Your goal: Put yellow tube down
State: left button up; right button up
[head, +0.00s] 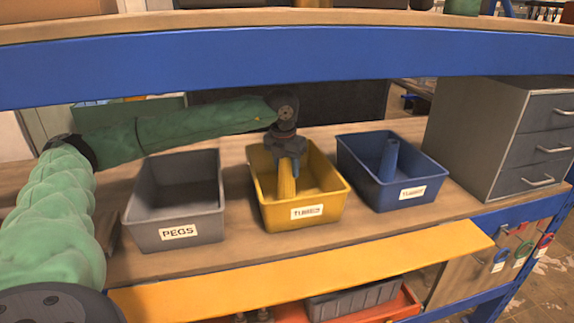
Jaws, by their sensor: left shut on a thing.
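The yellow tube (286,183) stands roughly upright inside the yellow bin (268,213), towards its left side. My left gripper (287,160) reaches down over this bin and is shut on the upper part of the tube. The tube's lower end is low in the bin; I cannot tell whether it touches the floor of the bin. The bin's front carries a label that seems to read TUBES. My right gripper is not in view.
A grey bin (151,225) labelled PEGS stands to the left. A blue bin (360,184) to the right holds a blue tube (388,160). A grey drawer cabinet (477,137) stands at the right. A blue shelf beam (200,62) runs above my arm.

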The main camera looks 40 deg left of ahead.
pick_arm(q)
jog(key=shift+f, duration=0.15)
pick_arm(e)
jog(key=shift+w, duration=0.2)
pick_arm(q)
jog(key=o, duration=1.2)
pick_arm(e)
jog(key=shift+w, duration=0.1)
pick_arm(q)
jog(key=shift+r, duration=0.2)
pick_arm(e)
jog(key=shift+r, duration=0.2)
